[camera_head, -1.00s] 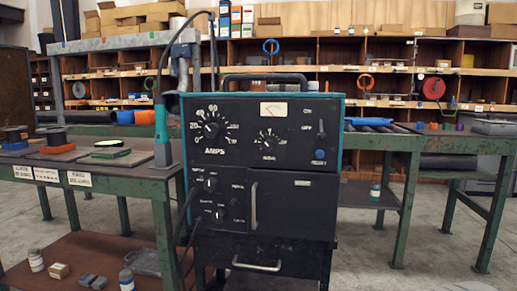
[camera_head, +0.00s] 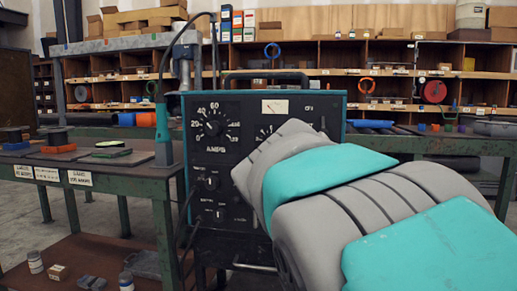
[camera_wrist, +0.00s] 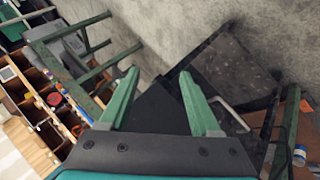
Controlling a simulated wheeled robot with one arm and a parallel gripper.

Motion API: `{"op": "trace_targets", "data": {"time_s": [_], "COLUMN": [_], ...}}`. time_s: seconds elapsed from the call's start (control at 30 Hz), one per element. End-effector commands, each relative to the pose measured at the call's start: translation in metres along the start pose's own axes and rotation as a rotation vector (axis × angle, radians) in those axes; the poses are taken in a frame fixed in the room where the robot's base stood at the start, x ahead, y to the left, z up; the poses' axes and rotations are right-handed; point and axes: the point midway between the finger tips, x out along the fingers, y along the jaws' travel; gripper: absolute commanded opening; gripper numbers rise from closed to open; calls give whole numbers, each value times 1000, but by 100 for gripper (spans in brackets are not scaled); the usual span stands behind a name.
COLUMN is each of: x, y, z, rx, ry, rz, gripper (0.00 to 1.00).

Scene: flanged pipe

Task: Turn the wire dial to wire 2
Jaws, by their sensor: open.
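The black welding machine (camera_head: 232,110) with teal edges stands in the middle of the head view. Its large AMPS dial (camera_head: 213,128) is in plain sight at the upper left of the panel. Which knob is the wire dial I cannot read. Two small knobs, an upper one (camera_head: 211,182) and a lower one (camera_head: 219,215), sit at the lower left. My gripper (camera_wrist: 159,74) shows in the wrist view with green fingers apart and nothing between them. It touches no dial that I can see.
A cable (camera_head: 186,215) hangs along the machine's left side. Another bench (camera_head: 430,145) is behind at the right. Shelves (camera_head: 340,88) line the back. Bare floor shows in the wrist view (camera_wrist: 170,30).

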Motion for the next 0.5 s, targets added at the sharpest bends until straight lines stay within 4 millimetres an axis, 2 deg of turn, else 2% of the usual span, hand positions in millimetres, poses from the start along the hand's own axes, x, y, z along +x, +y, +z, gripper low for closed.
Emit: {"op": "trace_targets", "data": {"time_s": [0.03,0.1,0.17,0.2,0.33,0.4,0.5], "x": [-13,-36,-59,-76,-125,-148,-167], "y": [3,8,9,9,2,-3,-6], "z": [-35,-78,-112,-134,-186,-204,-218], "rx": [-14,-29,-37,-42,-49,-48,-47], "ry": [65,151,228,278,413,469,516], "rz": [54,126,183,219,305,337,364], "gripper": [64,64,64,64,64,64,64]}}
